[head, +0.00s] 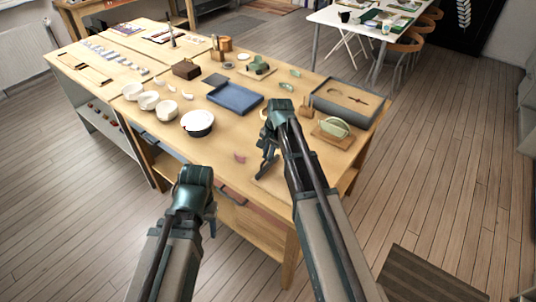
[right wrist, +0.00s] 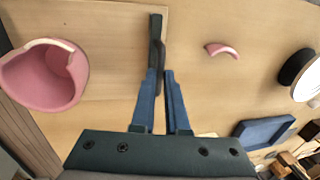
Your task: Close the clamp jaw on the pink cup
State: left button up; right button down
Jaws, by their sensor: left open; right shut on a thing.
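The pink cup (right wrist: 42,82) is at the left of the right wrist view, with a broken, uneven rim and a gap in its wall. In the head view it is hidden behind my right arm. A dark clamp jaw (right wrist: 157,32) stands at the edge of a pale wooden board (right wrist: 110,55), to the right of the cup and apart from it. My right gripper (right wrist: 164,74) is shut on the dark jaw; it also shows in the head view (head: 266,163). My left gripper (head: 211,226) is open and empty in front of the table; its fingers are mostly hidden.
A curved pink shard (right wrist: 222,50) lies on the table (head: 210,170), right of the jaw. A white bowl with a dark side (head: 198,122), a blue tray (head: 234,98), a grey tray (head: 345,100) and a green piece on a board (head: 334,127) stand farther back.

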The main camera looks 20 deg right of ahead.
dwell(0.8)
jog(key=s+d, duration=0.2)
jog(key=s, duration=0.1)
jog(key=shift+s+d, duration=0.1)
jog(key=shift+d, duration=0.15)
jog(key=c, duration=0.9)
grip_release()
jog(key=r+p, duration=0.4)
jog(key=s+d+r+p, duration=0.1)
jog(key=r+p, duration=0.4)
jog(key=s+r+p, duration=0.1)
jog(key=r+p, duration=0.3)
jog(key=shift+d+r, duration=0.25)
jog(key=shift+d, duration=0.05)
